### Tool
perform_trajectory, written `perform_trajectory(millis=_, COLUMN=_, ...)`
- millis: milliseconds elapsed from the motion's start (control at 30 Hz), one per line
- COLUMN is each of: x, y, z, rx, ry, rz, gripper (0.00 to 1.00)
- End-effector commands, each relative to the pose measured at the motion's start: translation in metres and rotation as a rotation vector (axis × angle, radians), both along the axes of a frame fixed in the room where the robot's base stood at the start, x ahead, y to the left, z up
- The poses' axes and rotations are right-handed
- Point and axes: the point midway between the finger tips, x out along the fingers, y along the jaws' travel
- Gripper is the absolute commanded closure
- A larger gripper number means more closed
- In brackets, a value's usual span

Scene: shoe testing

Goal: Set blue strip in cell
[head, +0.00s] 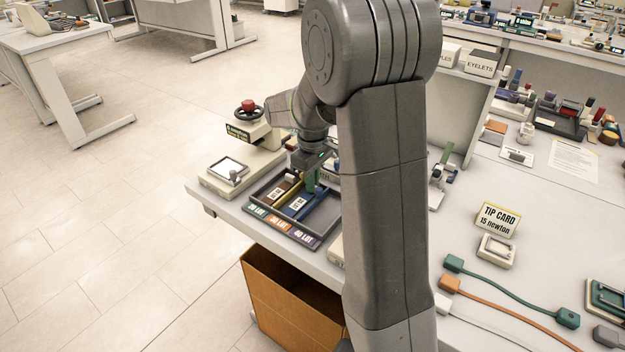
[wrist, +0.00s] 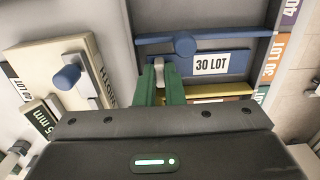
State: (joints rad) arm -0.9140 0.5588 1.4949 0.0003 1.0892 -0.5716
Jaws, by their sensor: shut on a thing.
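In the head view my gripper (head: 312,178) points down into the tray (head: 322,237), which bears green, orange and purple lot labels. My arm hides part of the tray's right side.
An open brown bin (head: 285,300) is below the table edge. A tip card (head: 497,219) and coloured cables (head: 510,300) lie on the right.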

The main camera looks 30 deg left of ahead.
Motion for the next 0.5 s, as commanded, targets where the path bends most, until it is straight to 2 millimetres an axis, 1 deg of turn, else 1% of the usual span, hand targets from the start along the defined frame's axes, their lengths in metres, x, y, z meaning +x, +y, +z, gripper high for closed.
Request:
perform_trajectory(millis=167, x=0.0001, y=0.0002, z=0.0009, rx=0.001, ry=-0.001, rz=0.0, gripper=1.0)
perform_trajectory(millis=267, x=0.0001, y=0.0001, z=-0.0022, rx=0.001, ry=0.0, rz=0.0, gripper=1.0)
perform_trajectory(millis=300, x=0.0001, y=0.0001, z=-0.0026, rx=0.001, ry=0.0, rz=0.0, gripper=0.89)
perform_trajectory(millis=333, x=0.0001, y=0.0002, z=-0.0019, rx=0.001, ry=-0.001, rz=0.0, gripper=0.84)
perform_trajectory(millis=367, x=0.0001, y=0.0002, z=-0.0018, rx=0.001, ry=-0.001, rz=0.0, gripper=0.82)
perform_trajectory(millis=500, x=0.0001, y=0.0002, z=-0.0016, rx=0.001, ry=-0.001, rz=0.0, gripper=0.82)
